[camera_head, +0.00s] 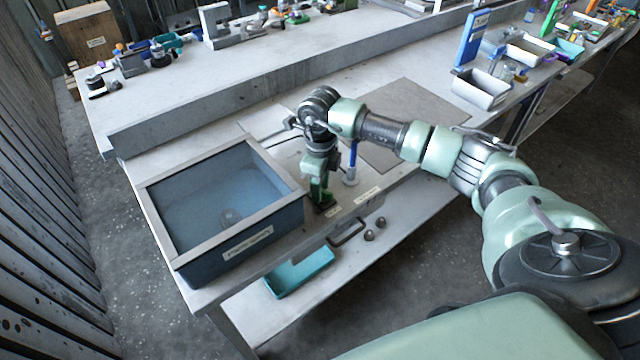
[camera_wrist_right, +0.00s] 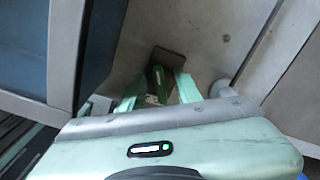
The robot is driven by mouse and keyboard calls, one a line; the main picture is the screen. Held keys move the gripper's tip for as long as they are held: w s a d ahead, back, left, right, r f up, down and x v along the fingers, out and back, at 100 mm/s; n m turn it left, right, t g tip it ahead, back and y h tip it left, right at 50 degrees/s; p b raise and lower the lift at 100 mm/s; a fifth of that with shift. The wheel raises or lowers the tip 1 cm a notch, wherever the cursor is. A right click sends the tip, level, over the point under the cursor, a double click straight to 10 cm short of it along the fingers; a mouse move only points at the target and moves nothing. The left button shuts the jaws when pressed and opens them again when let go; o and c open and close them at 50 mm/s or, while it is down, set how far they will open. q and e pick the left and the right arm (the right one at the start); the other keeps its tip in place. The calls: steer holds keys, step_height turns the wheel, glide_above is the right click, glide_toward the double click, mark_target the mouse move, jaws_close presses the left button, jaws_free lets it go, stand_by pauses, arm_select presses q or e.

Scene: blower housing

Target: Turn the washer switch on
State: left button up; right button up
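The washer (camera_head: 287,218) is a dark blue open basin with a grey rim and a label on its front. A small green switch on a dark base (camera_head: 325,207) stands on the bench just right of the washer's front corner. In the right wrist view the green switch (camera_wrist_right: 158,78) and its brown base plate (camera_wrist_right: 168,60) lie between my fingers. My right gripper (camera_wrist_right: 157,90) is open, one light-green finger on each side of the switch. I cannot tell whether either finger touches it. In the head view the right gripper (camera_head: 319,185) points down at the switch. My left gripper is not in view.
A blue upright part with a white base (camera_head: 350,180) stands close right of the gripper. A grey mat (camera_head: 410,115) lies behind my arm. White bins (camera_head: 480,90) stand far right.

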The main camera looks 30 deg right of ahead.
jaws_close()
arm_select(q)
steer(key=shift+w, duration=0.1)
